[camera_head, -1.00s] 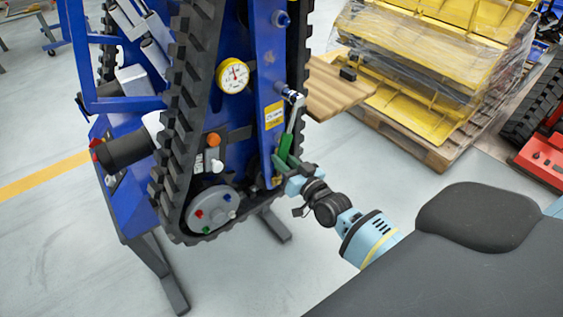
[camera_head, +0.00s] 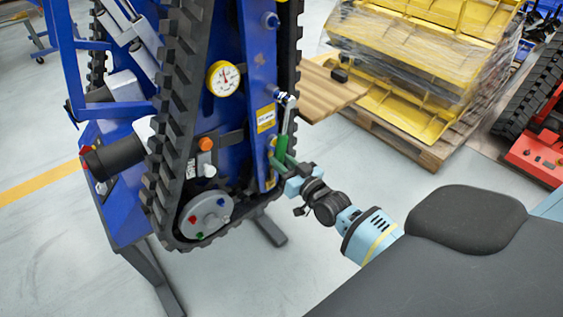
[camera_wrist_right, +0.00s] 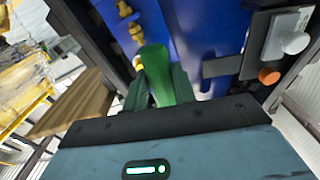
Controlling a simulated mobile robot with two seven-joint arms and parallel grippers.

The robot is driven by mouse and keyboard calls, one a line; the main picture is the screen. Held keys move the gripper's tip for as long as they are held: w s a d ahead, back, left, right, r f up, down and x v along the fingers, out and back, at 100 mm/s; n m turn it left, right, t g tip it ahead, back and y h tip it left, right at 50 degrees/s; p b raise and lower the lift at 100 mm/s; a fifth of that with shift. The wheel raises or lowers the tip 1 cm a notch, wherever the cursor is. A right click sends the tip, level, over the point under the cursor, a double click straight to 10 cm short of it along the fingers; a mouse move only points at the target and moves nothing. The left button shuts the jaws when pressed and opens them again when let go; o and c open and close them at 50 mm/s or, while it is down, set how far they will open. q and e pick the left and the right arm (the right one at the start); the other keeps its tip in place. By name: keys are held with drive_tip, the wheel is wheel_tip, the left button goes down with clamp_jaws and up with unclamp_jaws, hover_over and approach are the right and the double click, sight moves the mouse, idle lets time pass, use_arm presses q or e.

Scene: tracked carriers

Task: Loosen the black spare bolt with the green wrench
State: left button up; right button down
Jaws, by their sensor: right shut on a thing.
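The green wrench (camera_head: 282,148) has a green handle and a silver shaft. It stands nearly upright along the blue side plate of the tracked carrier, with its head up at a bolt (camera_head: 280,95) on the plate. That bolt looks bluish and dark, and the head partly hides it; I cannot tell whether it is the black spare one. My right gripper (camera_head: 285,166) is shut on the lower handle. In the right wrist view the handle (camera_wrist_right: 160,75) sits between my fingers, and the wrench head is hidden. My left gripper is not in view.
The tracked carrier (camera_head: 180,110) fills the left, with a gauge (camera_head: 223,78) and an orange knob (camera_head: 206,144). Wrapped yellow parts (camera_head: 420,50) lie on a pallet behind. Floor is clear below.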

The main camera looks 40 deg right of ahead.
drive_tip(key=shift+d, duration=0.1)
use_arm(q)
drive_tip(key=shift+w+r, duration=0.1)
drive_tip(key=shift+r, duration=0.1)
use_arm(e)
drive_tip(key=shift+a+r, duration=0.15)
drive_tip(key=shift+a, duration=0.15)
use_arm(q)
drive_tip(key=shift+p, duration=0.3)
use_arm(e)
drive_tip(key=shift+s, duration=0.1)
